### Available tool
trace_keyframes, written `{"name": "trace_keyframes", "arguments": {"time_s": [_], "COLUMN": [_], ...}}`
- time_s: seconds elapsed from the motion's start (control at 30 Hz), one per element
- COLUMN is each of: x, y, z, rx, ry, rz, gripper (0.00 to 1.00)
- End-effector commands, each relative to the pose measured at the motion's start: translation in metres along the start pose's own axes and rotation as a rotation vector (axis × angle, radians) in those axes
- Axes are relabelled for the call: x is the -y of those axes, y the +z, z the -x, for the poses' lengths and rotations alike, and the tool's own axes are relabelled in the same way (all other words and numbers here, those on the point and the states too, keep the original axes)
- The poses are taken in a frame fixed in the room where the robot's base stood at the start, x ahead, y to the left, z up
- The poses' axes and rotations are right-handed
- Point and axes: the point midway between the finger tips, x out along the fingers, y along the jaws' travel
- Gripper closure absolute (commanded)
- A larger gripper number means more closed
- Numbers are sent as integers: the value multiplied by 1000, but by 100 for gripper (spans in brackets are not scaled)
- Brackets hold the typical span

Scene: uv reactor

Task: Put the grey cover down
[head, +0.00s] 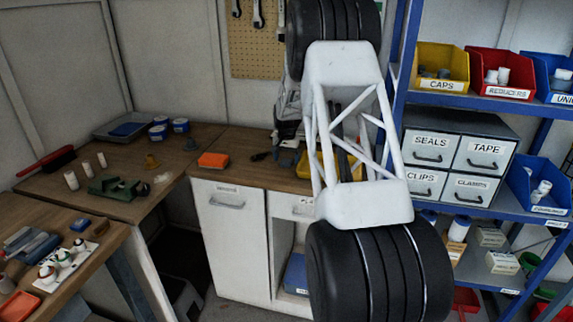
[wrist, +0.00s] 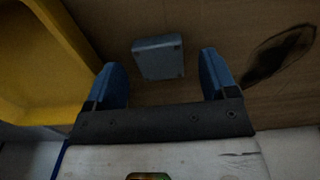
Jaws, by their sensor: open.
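The grey cover (wrist: 157,58) shows in the wrist view as a small grey, roughly square block with rounded corners. It appears to lie on the brown wooden worktop. My gripper (wrist: 165,75) has its two blue fingers spread wide, one on each side of the cover, with a visible gap on both sides. The fingers do not touch it. How high the fingertips are above the worktop is hard to tell. In the head view I cannot make out the cover or the fingertips; a large white truss with black rings blocks that part of the worktop.
A yellow bin (wrist: 30,70) stands close on the left in the wrist view. A dark flat item (wrist: 280,55) lies to the right. In the head view, an orange block (head: 213,160) lies on the worktop (head: 235,142). Blue shelving (head: 470,100) with bins stands at the right.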

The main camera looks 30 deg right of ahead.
Motion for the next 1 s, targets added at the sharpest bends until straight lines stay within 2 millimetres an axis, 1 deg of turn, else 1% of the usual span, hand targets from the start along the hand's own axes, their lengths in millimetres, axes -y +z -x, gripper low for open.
{"name": "trace_keyframes", "arguments": {"time_s": [0.03,0.17,0.7,0.77,1.0], "x": [0,0,0,0,0], "y": [0,0,0,0,0], "z": [-5,-11,-11,-11,-11], "rx": [1,-1,-1,-1,-1], "ry": [0,0,0,0,0], "rz": [0,0,0,0,0], "gripper": [21,21,21,29,66]}}
